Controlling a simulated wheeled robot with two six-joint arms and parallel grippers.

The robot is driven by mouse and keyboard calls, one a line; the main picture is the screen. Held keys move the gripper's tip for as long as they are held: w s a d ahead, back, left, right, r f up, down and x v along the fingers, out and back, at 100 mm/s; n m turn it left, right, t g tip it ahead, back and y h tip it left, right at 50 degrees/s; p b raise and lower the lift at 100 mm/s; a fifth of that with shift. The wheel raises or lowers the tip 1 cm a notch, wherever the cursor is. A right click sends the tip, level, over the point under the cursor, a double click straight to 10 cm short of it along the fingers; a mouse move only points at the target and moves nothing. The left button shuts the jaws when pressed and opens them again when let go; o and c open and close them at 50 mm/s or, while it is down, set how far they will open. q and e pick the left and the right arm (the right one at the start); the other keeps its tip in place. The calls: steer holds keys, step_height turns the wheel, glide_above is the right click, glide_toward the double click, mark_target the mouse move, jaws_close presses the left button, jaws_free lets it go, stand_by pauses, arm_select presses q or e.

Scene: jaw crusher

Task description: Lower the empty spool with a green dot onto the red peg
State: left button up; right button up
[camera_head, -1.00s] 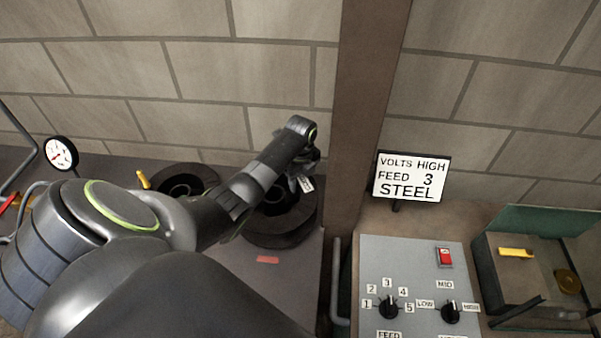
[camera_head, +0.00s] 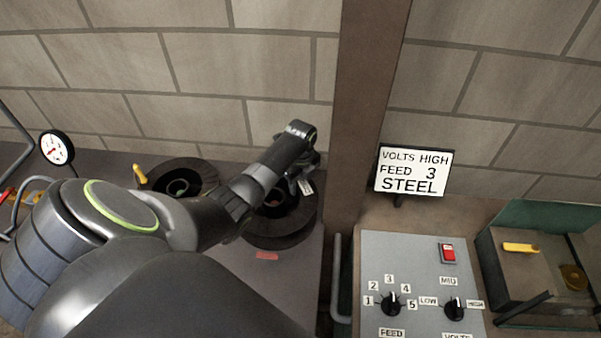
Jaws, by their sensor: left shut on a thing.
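My left gripper (camera_head: 303,172) is over a dark round spool (camera_head: 281,232) on the grey bench. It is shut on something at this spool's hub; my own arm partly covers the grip. A white tag with small dark print hangs beside the fingers. I cannot make out a green dot on this spool. My right gripper is not in view.
A brown post (camera_head: 362,110) stands just right of the held spool. A gauge (camera_head: 57,147) is at far left. A sign (camera_head: 412,172), a knob panel (camera_head: 415,262) and an open box (camera_head: 500,270) fill the right.

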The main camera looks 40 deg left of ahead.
arm_select(q)
steer(key=o, duration=1.4)
steer(key=shift+c, duration=0.2)
step_height(320, 180, up, 18)
steer(key=p, duration=0.1)
steer(key=shift+f+p, duration=0.25)
steer(key=shift+p, duration=0.05)
